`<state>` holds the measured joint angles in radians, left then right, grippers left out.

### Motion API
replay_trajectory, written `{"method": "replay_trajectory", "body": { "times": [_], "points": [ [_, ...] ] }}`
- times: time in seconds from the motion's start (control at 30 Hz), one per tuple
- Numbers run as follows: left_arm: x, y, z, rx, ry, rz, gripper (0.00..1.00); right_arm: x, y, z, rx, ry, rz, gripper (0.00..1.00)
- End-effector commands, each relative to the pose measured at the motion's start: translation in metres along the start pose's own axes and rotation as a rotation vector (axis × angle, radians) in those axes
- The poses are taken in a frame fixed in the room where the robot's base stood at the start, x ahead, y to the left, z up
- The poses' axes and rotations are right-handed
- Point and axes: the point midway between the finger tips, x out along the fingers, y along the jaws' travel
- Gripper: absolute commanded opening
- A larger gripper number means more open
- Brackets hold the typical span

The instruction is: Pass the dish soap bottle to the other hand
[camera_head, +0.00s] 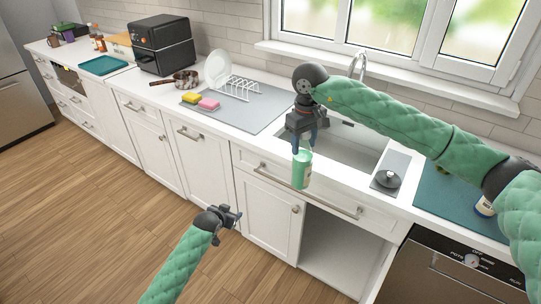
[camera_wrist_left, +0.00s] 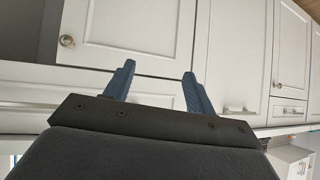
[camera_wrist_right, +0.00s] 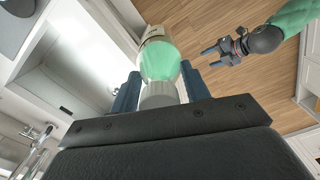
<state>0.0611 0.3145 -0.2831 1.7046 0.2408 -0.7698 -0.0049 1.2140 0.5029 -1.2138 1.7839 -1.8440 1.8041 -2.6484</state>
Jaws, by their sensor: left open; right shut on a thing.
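The dish soap bottle (camera_head: 302,170) is green with a pale label and hangs in front of the sink counter edge. My right gripper (camera_head: 303,143) is shut on its upper end from above. In the right wrist view the bottle (camera_wrist_right: 160,62) sits between the two blue fingers (camera_wrist_right: 158,92). My left gripper (camera_head: 232,216) is open and empty, lower and to the left of the bottle, apart from it. In the left wrist view its fingers (camera_wrist_left: 157,82) are spread with only cabinet fronts beyond. The left gripper also shows in the right wrist view (camera_wrist_right: 212,56).
A sink (camera_head: 345,150) with a faucet (camera_head: 358,64) lies behind the bottle. A dish rack (camera_head: 240,88), a yellow sponge (camera_head: 191,98) and a pink sponge (camera_head: 209,104) stand left of it. An open cabinet (camera_head: 335,250) is below. The floor before the cabinets is clear.

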Motion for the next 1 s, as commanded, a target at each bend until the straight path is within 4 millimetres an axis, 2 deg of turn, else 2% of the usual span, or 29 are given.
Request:
{"method": "replay_trajectory", "body": {
  "times": [0.03, 0.2, 0.37, 0.5, 0.6, 0.8, 0.9, 1.0],
  "points": [
    [-0.008, 0.000, -0.025, 0.006, 0.037, 0.012, 0.55, -0.001, 0.000, 0.000, 0.000, 0.001, 0.000, 0.00],
    [-0.039, 0.010, -0.099, 0.019, 0.152, 0.078, 0.55, -0.001, 0.000, 0.000, 0.000, 0.001, 0.000, 0.00],
    [-0.079, 0.029, -0.162, 0.036, 0.264, 0.157, 0.55, -0.001, 0.000, 0.000, 0.000, 0.001, 0.000, 0.00],
    [-0.121, 0.054, -0.207, 0.053, 0.358, 0.245, 0.55, -0.001, 0.000, 0.000, 0.000, 0.001, 0.000, 0.00],
    [-0.156, 0.077, -0.231, 0.062, 0.423, 0.321, 0.55, -0.001, 0.000, 0.000, 0.000, 0.001, 0.000, 0.00],
    [-0.226, 0.127, -0.264, 0.067, 0.543, 0.482, 0.55, -0.001, 0.000, 0.000, 0.000, 0.001, 0.000, 0.00],
    [-0.255, 0.144, -0.276, 0.068, 0.596, 0.547, 0.55, -0.001, 0.000, 0.000, 0.000, 0.001, 0.000, 0.00],
    [-0.275, 0.154, -0.284, 0.069, 0.639, 0.596, 0.55, -0.001, 0.000, 0.000, 0.000, 0.001, 0.000, 0.00]
  ]
}}
